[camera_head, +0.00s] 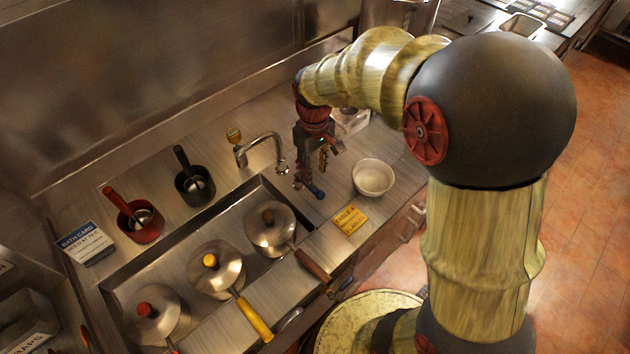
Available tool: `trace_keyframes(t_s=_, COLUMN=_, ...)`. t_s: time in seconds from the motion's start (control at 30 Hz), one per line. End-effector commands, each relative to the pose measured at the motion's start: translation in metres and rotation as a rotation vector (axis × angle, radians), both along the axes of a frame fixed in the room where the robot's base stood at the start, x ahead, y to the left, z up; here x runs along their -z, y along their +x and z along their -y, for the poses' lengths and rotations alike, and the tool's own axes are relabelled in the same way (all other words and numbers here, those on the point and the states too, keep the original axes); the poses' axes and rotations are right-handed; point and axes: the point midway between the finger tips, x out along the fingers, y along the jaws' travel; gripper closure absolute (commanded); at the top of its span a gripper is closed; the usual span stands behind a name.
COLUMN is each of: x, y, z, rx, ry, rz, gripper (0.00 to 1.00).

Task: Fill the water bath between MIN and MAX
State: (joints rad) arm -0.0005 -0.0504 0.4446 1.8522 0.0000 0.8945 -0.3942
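The water bath (118,289) is a long sunken steel basin in the counter. Three pans with round lids sit in it, so much of its inside is hidden. No MIN or MAX marks or water level can be made out. My gripper (308,188) points down just right of the faucet spout, near the basin's right end. It looks apart from the faucet. Its fingers are small and dark, one with a blue tip; their opening is unclear.
The pan handles (254,318) stick out over the front edge. A red pot (138,228) and a black pot (194,188) stand behind the basin. A blue-and-white bath card (85,243) stands left. A white bowl (372,177) and yellow card (350,220) lie right.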

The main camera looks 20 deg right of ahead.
Motion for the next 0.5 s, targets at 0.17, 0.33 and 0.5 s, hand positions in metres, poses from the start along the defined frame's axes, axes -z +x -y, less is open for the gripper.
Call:
trace_keyframes(t_s=0.17, x=0.031, y=-0.001, z=0.000, rx=0.001, ry=0.000, rz=-0.004, gripper=0.65)
trace_keyframes(t_s=0.33, x=0.054, y=-0.001, z=0.000, rx=0.002, ry=0.000, rz=-0.002, gripper=0.65)
trace_keyframes(t_s=0.5, x=0.066, y=-0.001, z=0.000, rx=0.002, ry=0.000, rz=-0.002, gripper=0.65)
